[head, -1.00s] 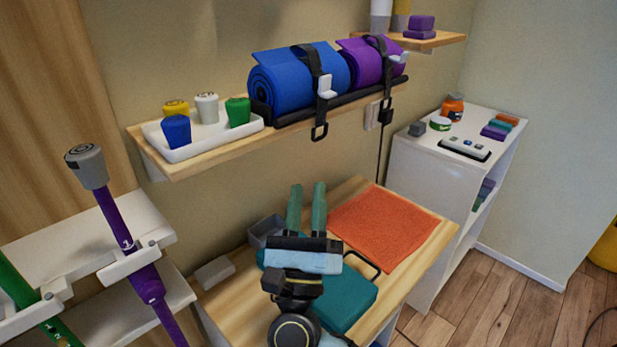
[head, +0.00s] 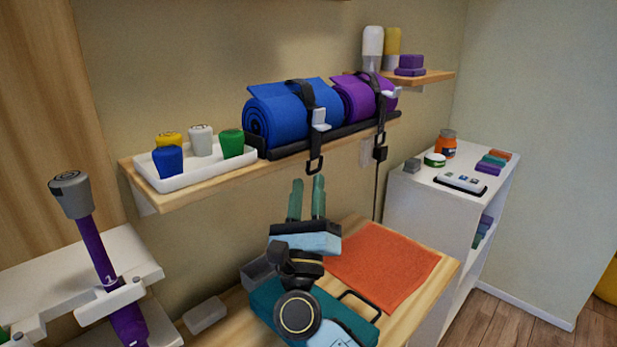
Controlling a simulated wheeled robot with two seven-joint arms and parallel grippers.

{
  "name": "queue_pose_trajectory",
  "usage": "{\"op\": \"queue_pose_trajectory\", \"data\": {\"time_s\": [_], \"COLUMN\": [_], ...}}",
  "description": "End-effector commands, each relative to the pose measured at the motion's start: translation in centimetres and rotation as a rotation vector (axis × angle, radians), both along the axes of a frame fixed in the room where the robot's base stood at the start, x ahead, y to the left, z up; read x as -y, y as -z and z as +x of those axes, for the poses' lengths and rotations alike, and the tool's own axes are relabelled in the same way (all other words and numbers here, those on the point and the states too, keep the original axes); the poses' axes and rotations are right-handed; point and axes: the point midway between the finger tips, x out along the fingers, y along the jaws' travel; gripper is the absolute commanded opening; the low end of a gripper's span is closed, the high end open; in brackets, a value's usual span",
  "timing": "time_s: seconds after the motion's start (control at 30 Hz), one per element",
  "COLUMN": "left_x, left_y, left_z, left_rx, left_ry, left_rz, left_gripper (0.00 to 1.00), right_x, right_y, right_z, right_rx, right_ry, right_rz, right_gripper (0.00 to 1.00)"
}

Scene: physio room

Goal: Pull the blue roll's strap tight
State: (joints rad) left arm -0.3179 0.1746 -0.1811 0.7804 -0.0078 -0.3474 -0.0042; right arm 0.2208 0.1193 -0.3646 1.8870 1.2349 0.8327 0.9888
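The blue roll (head: 292,112) lies on the wall shelf, with a black strap (head: 305,97) around it. A pale grey buckle (head: 320,119) sits on the strap at the roll's front. The strap's free end hangs below the shelf edge and ends in a black loop (head: 314,165). My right gripper (head: 307,186) points up, its two green fingers apart with nothing between them. In the picture its fingertips are just below the loop; I cannot tell the depth gap. My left gripper is not in view.
A purple roll (head: 364,97) with its own hanging strap (head: 380,153) lies to the right. A white tray (head: 176,184) of coloured knobs stands left on the shelf. Below are an orange towel (head: 385,268) and a teal case (head: 262,303) on a wooden top.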

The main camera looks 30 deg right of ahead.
Motion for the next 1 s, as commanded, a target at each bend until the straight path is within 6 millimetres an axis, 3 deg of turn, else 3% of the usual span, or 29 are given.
{"op": "queue_pose_trajectory", "data": {"time_s": [0.17,0.5,0.73,1.0], "left_x": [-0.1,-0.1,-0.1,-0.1], "left_y": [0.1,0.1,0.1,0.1], "left_z": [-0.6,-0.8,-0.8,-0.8], "left_rx": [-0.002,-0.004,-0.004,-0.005], "left_ry": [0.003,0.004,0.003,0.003], "left_rz": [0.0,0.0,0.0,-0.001], "left_gripper": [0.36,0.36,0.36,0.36], "right_x": [0.7,0.9,0.9,0.9], "right_y": [-1.2,-1.4,-1.4,-1.4], "right_z": [1.2,1.5,1.5,1.5], "right_rx": [0.001,-0.001,-0.001,-0.001], "right_ry": [0.0,-0.001,-0.001,-0.001], "right_rz": [-0.001,0.0,0.0,0.0], "right_gripper": [0.29,0.29,0.02,0.0]}}
